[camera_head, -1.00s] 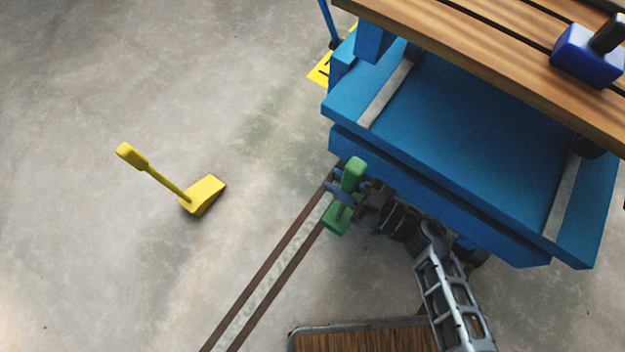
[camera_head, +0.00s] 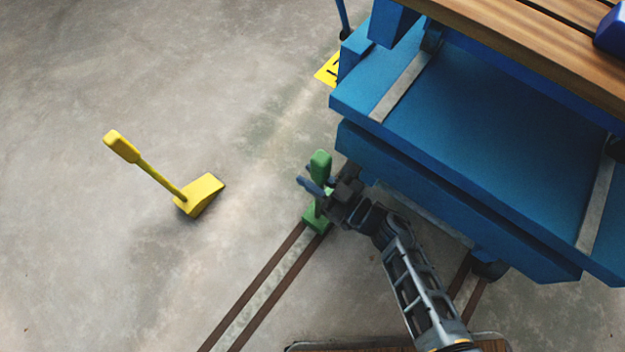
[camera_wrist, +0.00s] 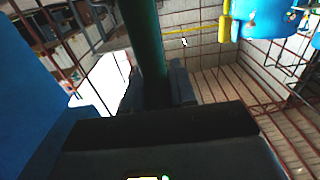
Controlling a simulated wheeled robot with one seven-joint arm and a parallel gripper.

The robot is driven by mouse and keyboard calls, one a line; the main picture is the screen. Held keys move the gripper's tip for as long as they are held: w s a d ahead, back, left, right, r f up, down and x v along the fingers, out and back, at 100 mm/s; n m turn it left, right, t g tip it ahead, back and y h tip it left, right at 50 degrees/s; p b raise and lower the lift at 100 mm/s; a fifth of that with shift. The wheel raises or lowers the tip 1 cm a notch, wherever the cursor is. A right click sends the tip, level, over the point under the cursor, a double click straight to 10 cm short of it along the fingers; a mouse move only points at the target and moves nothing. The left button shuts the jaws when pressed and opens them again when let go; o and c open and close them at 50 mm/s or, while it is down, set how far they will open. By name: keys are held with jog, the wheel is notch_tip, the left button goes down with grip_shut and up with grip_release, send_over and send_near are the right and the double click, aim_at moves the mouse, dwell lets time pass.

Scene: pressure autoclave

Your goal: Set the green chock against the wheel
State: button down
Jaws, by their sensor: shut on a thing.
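The green chock has a wedge foot and an upright handle (camera_head: 320,163). Its foot (camera_head: 316,222) is at the rails, left of the blue cart (camera_head: 440,180). My gripper (camera_head: 318,187) is shut on the handle; in the wrist view the green handle (camera_wrist: 145,45) stands between the dark fingers. I cannot tell whether the foot touches the floor. A dark wheel (camera_head: 490,268) shows under the cart's lower right edge. The wheel near the chock is hidden by the cart and my arm.
A yellow chock (camera_head: 201,195) with a long handle lies on open floor at left. Two brown rails (camera_head: 252,290) run from the lower left toward the cart. Wooden slats (camera_head: 530,40) top the cart.

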jog(key=shift+f, duration=0.35)
jog(key=c, duration=0.9)
grip_release()
jog(key=shift+f, duration=0.15)
jog(key=shift+s+d+r, duration=0.1)
jog(key=shift+d+r, duration=0.05)
jog(key=shift+r, duration=0.05)
jog(key=p+v, duration=0.3)
jog(key=v, duration=0.8)
jog(key=shift+s+d+p, duration=0.25)
jog(key=shift+p, duration=0.1)
